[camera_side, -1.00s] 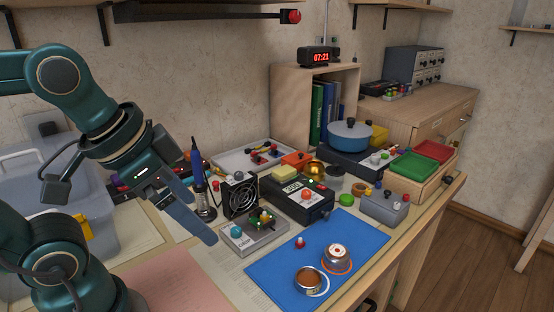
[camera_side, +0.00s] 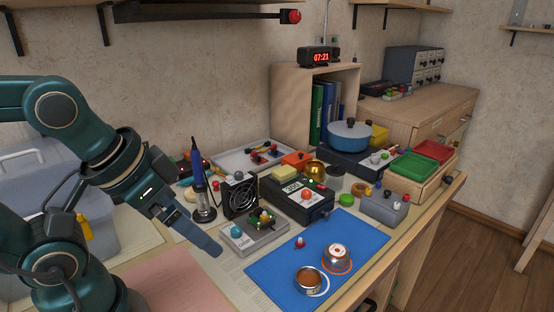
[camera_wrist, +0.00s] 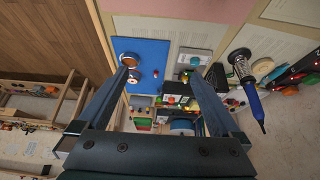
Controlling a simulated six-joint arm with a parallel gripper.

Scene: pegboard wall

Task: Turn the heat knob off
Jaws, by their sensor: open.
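A black control box (camera_side: 282,199) with a lit display stands mid-bench in the side view. It has an orange-red round knob (camera_side: 306,195) on its top face; I cannot read its setting or labels. A blue-handled iron (camera_side: 198,165) stands upright in its holder to the left. A dark hotplate (camera_side: 340,158) carries a blue pot farther back, with small controls at its right. My gripper (camera_side: 216,249) is open and empty, pointing down to the right, left of the grey fixture and apart from the box. In the wrist view my gripper (camera_wrist: 160,76) shows spread fingers.
A grey fixture (camera_side: 254,240) with a teal knob and a black fan (camera_side: 240,195) stand between my gripper and the box. A blue mat (camera_side: 275,271) with two metal cups is in front. Green and red trays are at the right.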

